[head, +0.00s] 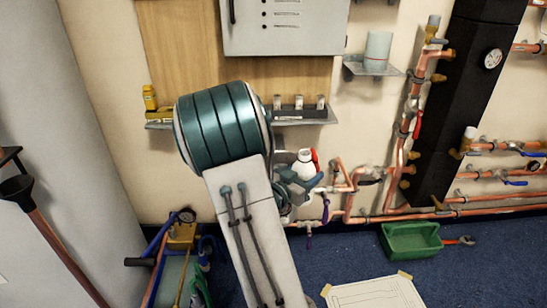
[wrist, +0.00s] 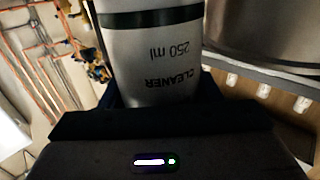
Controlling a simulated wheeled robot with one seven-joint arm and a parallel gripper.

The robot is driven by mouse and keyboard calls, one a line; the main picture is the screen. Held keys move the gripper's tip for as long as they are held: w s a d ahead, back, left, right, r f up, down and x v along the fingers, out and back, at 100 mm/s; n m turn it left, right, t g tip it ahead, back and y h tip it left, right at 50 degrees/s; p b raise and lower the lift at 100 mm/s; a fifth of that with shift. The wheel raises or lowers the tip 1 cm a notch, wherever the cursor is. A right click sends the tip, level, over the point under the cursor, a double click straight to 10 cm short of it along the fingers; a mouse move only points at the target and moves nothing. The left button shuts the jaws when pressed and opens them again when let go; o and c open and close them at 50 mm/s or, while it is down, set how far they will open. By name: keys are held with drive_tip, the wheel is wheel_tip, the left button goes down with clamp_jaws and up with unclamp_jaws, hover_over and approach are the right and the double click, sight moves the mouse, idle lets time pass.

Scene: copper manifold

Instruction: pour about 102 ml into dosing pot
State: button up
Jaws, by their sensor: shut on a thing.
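My gripper (head: 297,186) is shut on a white bottle (head: 304,168), in front of the wall and below the long shelf. In the wrist view the bottle (wrist: 152,50) fills the top middle, with a dark band and the upside-down print "CLEANER" and "250 ml". In the head view it looks about upright; its liquid cannot be seen. A pale grey-green cylindrical pot (head: 378,46) stands on a small bracket shelf at the upper right, which may be the dosing pot. The bottle is apart from it, lower and to the left.
Copper pipes with valves (head: 415,120) run right of the bottle, beside a black column (head: 465,100). A long shelf (head: 318,115) holds several small white-topped items. A green tray (head: 410,240) lies on the blue floor. A grey cabinet (head: 285,25) hangs above.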

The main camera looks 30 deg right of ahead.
drive_tip(key=shift+w, duration=0.15)
drive_tip(key=shift+r+p, duration=0.2)
drive_tip(key=shift+p, duration=0.2)
drive_tip(key=shift+p, duration=0.3)
